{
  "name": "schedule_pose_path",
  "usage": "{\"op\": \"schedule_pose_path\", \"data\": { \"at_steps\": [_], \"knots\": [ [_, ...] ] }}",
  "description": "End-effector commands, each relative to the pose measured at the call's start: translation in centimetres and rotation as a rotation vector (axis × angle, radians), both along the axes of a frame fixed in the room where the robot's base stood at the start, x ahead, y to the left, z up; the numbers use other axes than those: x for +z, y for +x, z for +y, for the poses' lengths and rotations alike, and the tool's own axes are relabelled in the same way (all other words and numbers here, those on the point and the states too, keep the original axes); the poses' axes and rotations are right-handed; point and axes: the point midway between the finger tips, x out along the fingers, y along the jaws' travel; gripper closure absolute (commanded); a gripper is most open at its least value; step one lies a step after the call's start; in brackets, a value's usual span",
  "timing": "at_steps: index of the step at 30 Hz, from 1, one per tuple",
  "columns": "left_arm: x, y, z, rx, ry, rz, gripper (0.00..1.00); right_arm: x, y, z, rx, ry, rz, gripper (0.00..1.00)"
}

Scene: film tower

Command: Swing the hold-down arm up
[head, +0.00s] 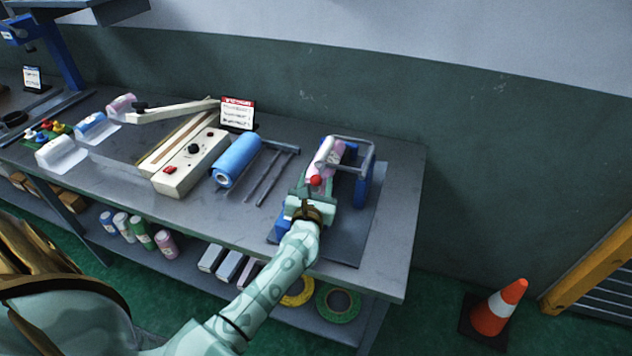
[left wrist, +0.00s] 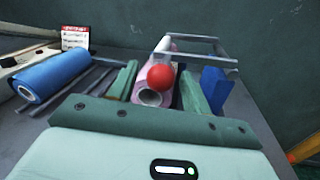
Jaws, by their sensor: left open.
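The film tower stands at the right end of the bench, with a blue upright (head: 364,186) and a grey metal bar frame (head: 352,141) over a pink roll (head: 322,168). A red ball knob (head: 315,181) shows in front of the roll. I take it as the hold-down arm's knob, but its joint to the arm is hidden. My left gripper (head: 316,190) is open at the knob. In the left wrist view the red knob (left wrist: 160,77) shows between the two green fingers, with no clear contact. My right gripper is not in view.
A blue film roll (head: 237,160) and dark rods (head: 273,180) lie left of the tower. A cream sealer box (head: 190,163) and a sign card (head: 238,114) stand farther left. A traffic cone (head: 498,308) stands on the floor at right.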

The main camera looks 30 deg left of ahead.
Motion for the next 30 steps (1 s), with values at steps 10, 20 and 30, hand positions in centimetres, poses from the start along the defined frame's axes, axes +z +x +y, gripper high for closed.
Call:
{"op": "schedule_pose_path", "data": {
  "at_steps": [10, 20, 30],
  "knots": [
    [0.0, 0.5, 0.2, 0.0, 0.0, 0.0, 0.51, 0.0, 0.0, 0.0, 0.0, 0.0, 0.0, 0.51],
    [0.0, 0.5, 0.2, 0.0, 0.003, 0.001, 1.0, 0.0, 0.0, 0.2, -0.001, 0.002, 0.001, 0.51],
    [1.3, 0.5, 0.0, 0.0, 0.104, 0.026, 1.0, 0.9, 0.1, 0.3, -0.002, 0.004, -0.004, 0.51]
  ]
}}
